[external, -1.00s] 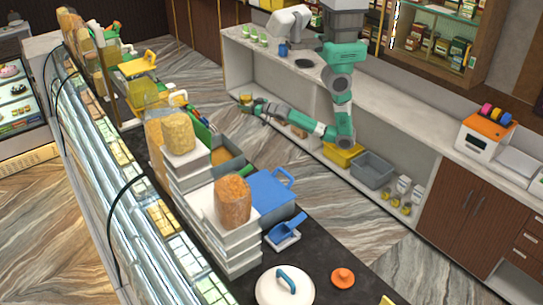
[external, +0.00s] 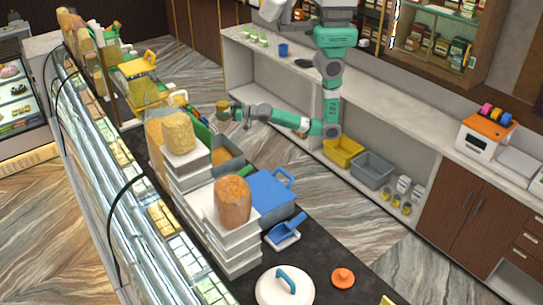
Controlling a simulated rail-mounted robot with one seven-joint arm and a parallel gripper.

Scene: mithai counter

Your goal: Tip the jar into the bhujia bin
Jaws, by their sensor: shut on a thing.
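My gripper (external: 230,111) is at the end of my green and grey arm, left of the shelf unit. It is shut on a small jar (external: 221,109) with yellowish-brown contents. The jar looks roughly upright and is held in the air. A grey open bin (external: 239,159) with orange-brown contents, likely the bhujia bin, stands on the counter below the jar in the picture, with clear space between. The jaws are small here and partly hidden by the jar.
Stacked white trays (external: 242,262) with tall snack piles and a blue lidded box (external: 271,193) stand near the bin. Yellow (external: 343,153) and grey (external: 372,171) crates sit on the low shelf. Open floor lies between counter and shelves.

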